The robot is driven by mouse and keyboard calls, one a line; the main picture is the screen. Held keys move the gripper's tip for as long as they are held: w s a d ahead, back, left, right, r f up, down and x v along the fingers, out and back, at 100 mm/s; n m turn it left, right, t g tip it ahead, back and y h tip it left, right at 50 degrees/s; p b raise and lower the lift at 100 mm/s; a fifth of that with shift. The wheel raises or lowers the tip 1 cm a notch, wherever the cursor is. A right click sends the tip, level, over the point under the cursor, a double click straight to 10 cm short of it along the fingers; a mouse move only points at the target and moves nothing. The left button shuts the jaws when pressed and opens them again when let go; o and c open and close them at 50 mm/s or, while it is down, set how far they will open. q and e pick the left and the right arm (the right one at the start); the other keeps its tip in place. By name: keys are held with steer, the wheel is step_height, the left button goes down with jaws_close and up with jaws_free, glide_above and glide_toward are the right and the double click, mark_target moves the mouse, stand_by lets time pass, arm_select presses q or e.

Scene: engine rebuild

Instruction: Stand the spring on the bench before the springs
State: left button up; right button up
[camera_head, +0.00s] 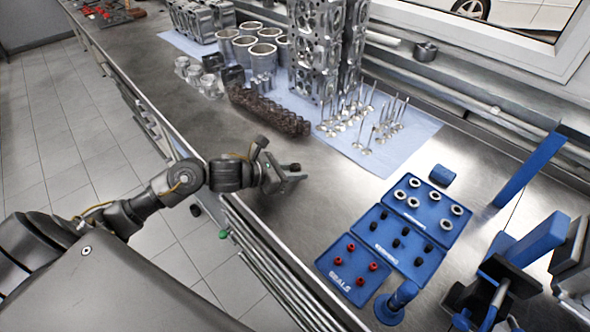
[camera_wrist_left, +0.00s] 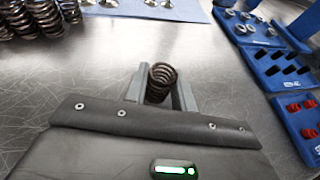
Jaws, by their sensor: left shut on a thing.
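My left gripper (camera_head: 287,178) is over the front part of the steel bench. It is shut on a dark coiled spring (camera_wrist_left: 161,82). In the left wrist view the spring sits between the two grey fingers, its coil end showing. In the head view only a small dark bit of the spring (camera_head: 294,167) shows at the fingertips. I cannot tell whether its lower end touches the bench. The row of dark springs (camera_head: 268,110) stands farther back, apart from the gripper. Some of these springs (camera_wrist_left: 38,17) show at the upper left of the wrist view. My right gripper is not in view.
Valves (camera_head: 365,125), cylinder liners (camera_head: 262,55) and tall metal heads (camera_head: 318,50) stand on a blue cloth (camera_head: 425,125) behind. A blue tray (camera_head: 345,272) with seals and small parts lies to the right. Bare bench lies between gripper, springs and tray.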

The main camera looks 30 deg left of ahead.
arm_select(q)
steer(key=shift+f+b, duration=0.2)
steer(key=shift+b, duration=0.1)
steer(key=o, duration=1)
steer(key=shift+r, duration=0.1)
steer(key=shift+c, duration=0.2)
steer(key=shift+r+p, duration=0.15)
steer(key=shift+p, duration=0.15)
steer(key=b+v, duration=0.2)
steer(key=v, duration=0.8)
steer(key=shift+s+a+b, duration=0.1)
steer(key=shift+b, duration=0.2)
steer(key=shift+v, duration=0.85)
steer(key=shift+r, duration=0.15)
